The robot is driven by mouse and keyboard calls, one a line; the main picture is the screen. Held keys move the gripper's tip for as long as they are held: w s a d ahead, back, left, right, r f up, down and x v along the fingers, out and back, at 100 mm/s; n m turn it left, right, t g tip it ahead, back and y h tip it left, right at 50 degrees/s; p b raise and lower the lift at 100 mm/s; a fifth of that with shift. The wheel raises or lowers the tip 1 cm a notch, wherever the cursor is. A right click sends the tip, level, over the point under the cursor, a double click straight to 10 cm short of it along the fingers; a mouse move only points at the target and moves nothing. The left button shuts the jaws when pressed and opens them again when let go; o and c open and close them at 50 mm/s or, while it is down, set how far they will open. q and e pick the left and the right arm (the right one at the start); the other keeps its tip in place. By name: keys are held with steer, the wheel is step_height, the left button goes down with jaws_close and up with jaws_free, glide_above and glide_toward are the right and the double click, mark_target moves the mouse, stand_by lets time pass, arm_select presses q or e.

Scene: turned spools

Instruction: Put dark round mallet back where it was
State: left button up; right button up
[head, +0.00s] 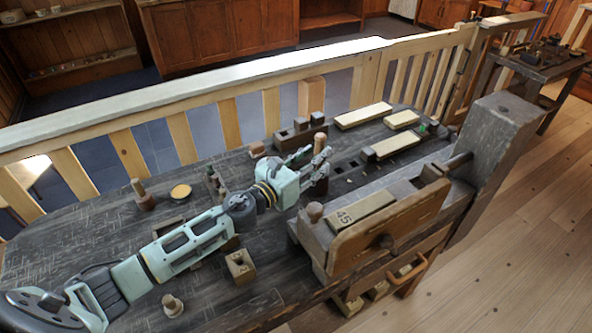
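The dark round mallet (321,186) is near the middle of the bench, upright, with its dark head down and its light wooden handle up. My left gripper (318,156) reaches in from the left, with its fingers at the handle on both sides; it appears shut on it. The handle's top shows above the fingers. I cannot tell whether the head touches the bench. My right gripper is out of view.
The dark bench (70,240) holds a wooden block (240,267), a yellow round dish (181,191) and another handled tool (142,194). Pale boards (363,116) lie at the back right. A vise (385,235) stands at the front right. A railing (225,122) runs behind.

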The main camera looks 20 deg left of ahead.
arm_select(q)
steer(key=b+v, duration=0.2)
steer(key=v, duration=0.7)
steer(key=shift+r, duration=0.2)
